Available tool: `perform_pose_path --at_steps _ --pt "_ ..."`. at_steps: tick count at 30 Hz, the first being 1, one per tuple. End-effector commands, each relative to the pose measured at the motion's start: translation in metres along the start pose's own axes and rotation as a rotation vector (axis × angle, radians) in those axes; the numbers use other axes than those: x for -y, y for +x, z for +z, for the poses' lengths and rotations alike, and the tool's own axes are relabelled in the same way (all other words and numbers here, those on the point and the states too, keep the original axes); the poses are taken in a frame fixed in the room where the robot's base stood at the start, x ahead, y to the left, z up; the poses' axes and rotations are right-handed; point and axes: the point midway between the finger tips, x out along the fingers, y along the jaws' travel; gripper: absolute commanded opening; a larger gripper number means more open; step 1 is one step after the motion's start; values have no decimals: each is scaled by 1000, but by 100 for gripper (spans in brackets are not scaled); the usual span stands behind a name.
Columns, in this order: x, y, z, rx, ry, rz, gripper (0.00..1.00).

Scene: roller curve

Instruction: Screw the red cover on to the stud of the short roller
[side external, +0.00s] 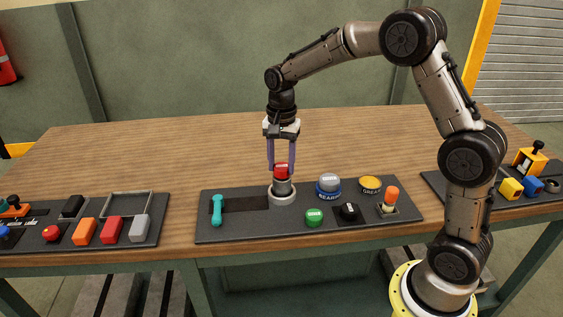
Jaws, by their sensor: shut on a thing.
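My gripper (284,152) points straight down over the dark grey board (244,228). Its two purple fingers are shut on the red cover (282,170). The red cover is upright on top of a short grey metal cylinder, which looks like the short roller (283,188). The roller stands in a pale round base (283,198) on the board. The stud is hidden under the cover, and I cannot tell how far the cover is threaded on.
To the right stand a blue-based grey container (329,187), a yellow-topped container (370,184), a green cap (314,217), a black cap (349,212) and an orange-topped piece (391,195). A teal tool (217,210) lies left. Side boards hold coloured blocks. The table (180,150) behind is clear.

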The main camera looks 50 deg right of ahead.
Motion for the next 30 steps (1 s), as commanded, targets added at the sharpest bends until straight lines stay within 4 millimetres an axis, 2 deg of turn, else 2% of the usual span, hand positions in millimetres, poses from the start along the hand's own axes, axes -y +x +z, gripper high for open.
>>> perform_pose_path --at_steps 15,30 --pt "-1 0 0 0 576 4 0" --pt "-3 0 1 0 699 9 0"
